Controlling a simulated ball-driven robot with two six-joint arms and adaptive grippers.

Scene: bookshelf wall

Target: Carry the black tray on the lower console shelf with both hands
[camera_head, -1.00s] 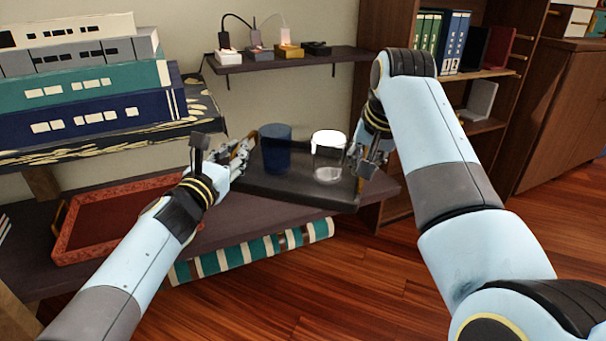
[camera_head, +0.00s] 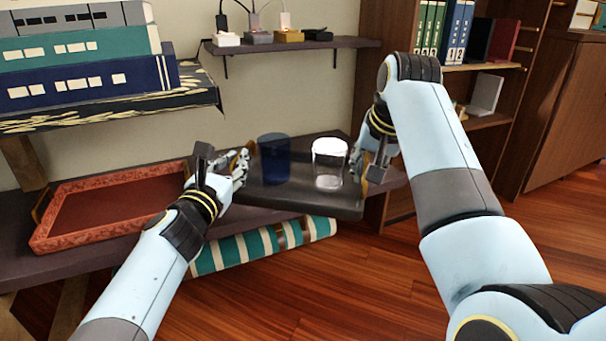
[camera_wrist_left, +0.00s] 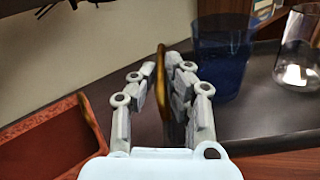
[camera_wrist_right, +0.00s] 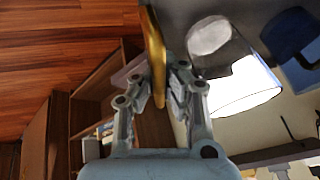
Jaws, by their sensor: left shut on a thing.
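The black tray (camera_head: 300,200) is at the right end of the lower console shelf, its front edge over the shelf's front edge. I cannot tell whether it touches the shelf. A dark blue cup (camera_head: 274,160) and a clear glass (camera_head: 329,165) stand upright on it. My left gripper (camera_head: 238,165) is at its left end, shut on a brass handle (camera_wrist_left: 163,75). My right gripper (camera_head: 375,160) is at its right end. In the right wrist view, its fingers close around the other brass handle (camera_wrist_right: 156,55).
A red tray (camera_head: 115,205) lies on the lower console shelf (camera_head: 15,255) at left. Striped rolls or books (camera_head: 265,245) are below it. Large books (camera_head: 80,80) are stacked above left. A wall shelf (camera_head: 300,45) holds chargers. A bookcase (camera_head: 390,40) stands at right. Wooden floor (camera_head: 470,260) is clear.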

